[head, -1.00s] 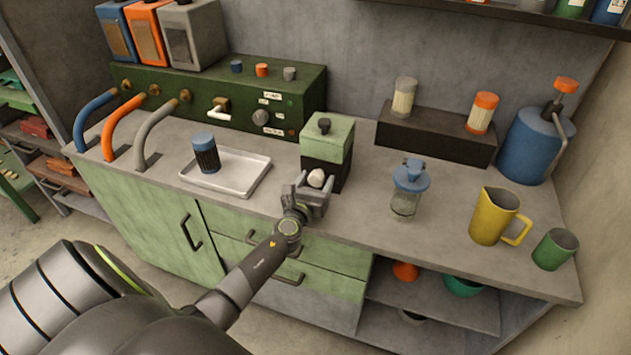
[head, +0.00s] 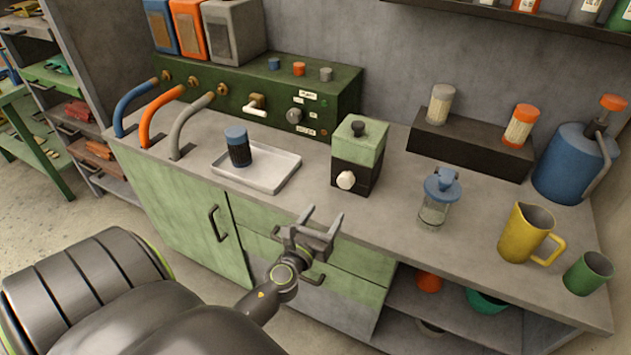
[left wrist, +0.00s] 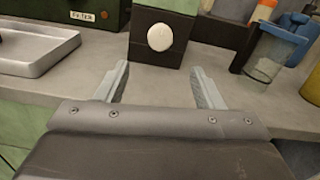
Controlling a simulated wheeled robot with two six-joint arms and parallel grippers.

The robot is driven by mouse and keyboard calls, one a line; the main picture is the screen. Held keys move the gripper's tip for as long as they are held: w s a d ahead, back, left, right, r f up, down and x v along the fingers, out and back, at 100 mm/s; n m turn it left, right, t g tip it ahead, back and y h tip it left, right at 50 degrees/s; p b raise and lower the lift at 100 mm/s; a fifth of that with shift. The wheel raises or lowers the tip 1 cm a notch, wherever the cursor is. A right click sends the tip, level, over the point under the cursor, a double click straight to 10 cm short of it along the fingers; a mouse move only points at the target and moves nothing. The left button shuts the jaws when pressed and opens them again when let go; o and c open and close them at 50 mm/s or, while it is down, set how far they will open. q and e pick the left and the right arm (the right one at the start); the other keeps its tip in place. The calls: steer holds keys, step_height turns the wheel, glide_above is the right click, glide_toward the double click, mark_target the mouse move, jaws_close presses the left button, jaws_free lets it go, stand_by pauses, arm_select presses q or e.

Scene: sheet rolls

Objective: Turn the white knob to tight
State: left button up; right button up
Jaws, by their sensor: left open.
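The white knob (head: 346,180) sits on the front of a small box (head: 357,157) with a light green top and a black lower part. In the left wrist view the knob (left wrist: 160,37) shows as a pale, rounded face beyond the fingers. My left gripper (head: 322,222) is open and empty. It is in front of the counter edge, below and apart from the knob. In the left wrist view its two fingers (left wrist: 160,82) are spread, with only counter between them. No tight marking can be read on the box. My right gripper is not in view.
A metal tray (head: 283,180) with a blue-capped jar (head: 237,146) stands left of the box. A blue-lidded glass jar (head: 437,200) stands to its right, with a yellow jug (head: 528,234) farther right. The counter in front of the knob is clear.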

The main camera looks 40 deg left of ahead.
arm_select(q)
steer(key=shift+b+v, duration=0.3)
steer(key=shift+v, duration=1.65)
